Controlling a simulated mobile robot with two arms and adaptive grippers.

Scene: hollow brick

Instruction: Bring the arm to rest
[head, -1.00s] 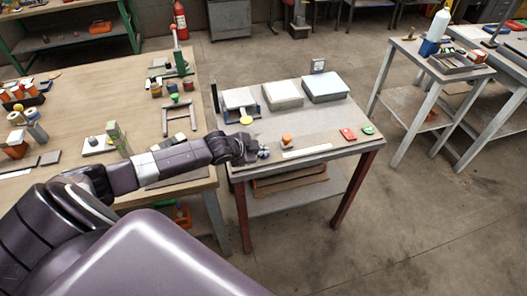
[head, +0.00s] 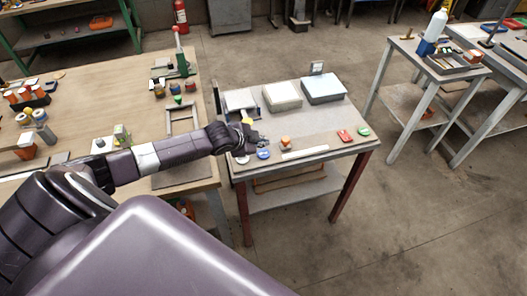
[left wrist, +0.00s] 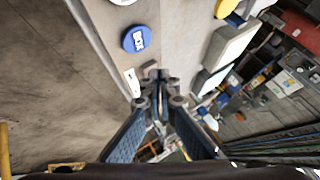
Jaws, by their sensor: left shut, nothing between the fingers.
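My left arm (head: 180,150) reaches from the left over the wooden bench to the small grey table (head: 350,142). Its gripper (head: 251,135) is above that table's left end, near a yellow piece (head: 247,121). In the left wrist view the left gripper (left wrist: 156,75) has its fingertips together, with nothing seen between them. A blue disc with white marking (head: 263,154) lies on the table, apart from the fingers; it also shows in the left wrist view (left wrist: 136,39). My right gripper is not in view.
Two pale blocks (head: 282,96) (head: 324,88) stand at the table's back. An orange piece (head: 286,142), a white strip (head: 305,152), a red piece (head: 345,135) and a green piece (head: 363,131) lie along its front. The wooden bench (head: 95,80) holds many small items.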

